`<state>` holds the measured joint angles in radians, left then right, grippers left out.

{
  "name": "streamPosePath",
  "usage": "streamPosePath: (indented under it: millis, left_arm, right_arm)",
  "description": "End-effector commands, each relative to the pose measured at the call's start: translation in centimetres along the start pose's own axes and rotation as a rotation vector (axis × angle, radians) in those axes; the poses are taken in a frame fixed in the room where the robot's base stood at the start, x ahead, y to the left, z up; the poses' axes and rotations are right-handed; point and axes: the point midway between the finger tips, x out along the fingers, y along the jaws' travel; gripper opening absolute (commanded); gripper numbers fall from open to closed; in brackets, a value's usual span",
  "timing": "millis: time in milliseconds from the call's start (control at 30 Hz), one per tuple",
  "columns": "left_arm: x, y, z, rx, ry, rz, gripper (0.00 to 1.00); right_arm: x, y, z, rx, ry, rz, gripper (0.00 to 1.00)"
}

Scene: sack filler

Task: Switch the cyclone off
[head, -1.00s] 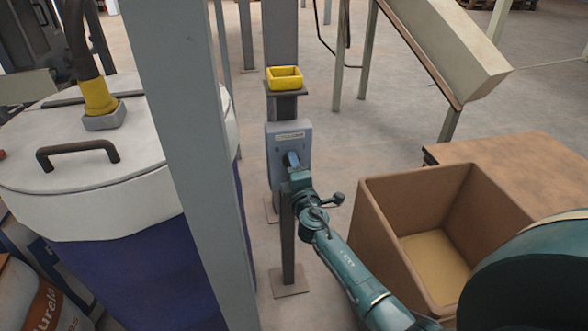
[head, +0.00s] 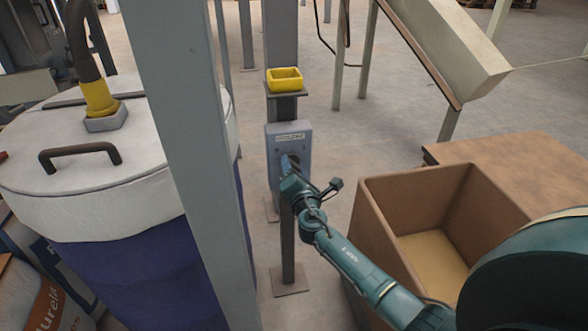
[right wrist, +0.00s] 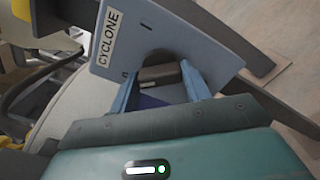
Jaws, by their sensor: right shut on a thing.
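The cyclone switch box (head: 303,142) is a blue-grey panel on a dark post, with a white label on its upper part. In the right wrist view the label (right wrist: 107,36) reads CYCLONE. My right gripper (head: 290,163) is at the front of this box. In the right wrist view its two blue fingers stand on either side of a dark switch handle (right wrist: 159,74), and they are shut on it. The handle sits over a dark round part of the panel. In the head view the gripper mostly hides the handle. My left gripper is not in view.
A yellow tray (head: 285,80) stands on a shelf above the box. A grey upright post (head: 190,150) is close on the left, beside a lidded white drum (head: 80,190). A brown open bin (head: 375,225) stands right of my right arm.

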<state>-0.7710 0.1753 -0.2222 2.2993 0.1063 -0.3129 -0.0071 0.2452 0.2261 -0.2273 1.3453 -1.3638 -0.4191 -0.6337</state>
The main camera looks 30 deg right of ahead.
Motion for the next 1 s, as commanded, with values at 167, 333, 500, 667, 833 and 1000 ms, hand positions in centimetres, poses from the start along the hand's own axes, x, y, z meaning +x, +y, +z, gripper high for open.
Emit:
streamPosePath:
  millis: [167,333,500,667,833,1000]
  left_arm:
    - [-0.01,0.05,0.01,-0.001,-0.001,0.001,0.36]
    - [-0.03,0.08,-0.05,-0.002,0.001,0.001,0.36]
    - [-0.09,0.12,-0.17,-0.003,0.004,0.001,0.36]
    - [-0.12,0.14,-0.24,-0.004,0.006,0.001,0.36]
    - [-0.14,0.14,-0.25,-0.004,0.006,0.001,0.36]
    - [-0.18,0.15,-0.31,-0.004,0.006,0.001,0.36]
  right_arm:
    - [0.06,0.06,0.10,-0.013,-0.002,0.001,0.24]
    - [0.07,0.07,0.11,-0.014,-0.002,0.001,0.24]
    - [0.07,0.07,0.11,-0.014,-0.002,0.002,0.52]
    - [0.05,0.05,0.08,-0.012,-0.002,0.001,0.65]
    - [0.02,0.02,0.04,-0.011,-0.001,0.001,0.69]
    - [-0.29,-0.01,0.00,-0.011,0.000,0.000,0.69]
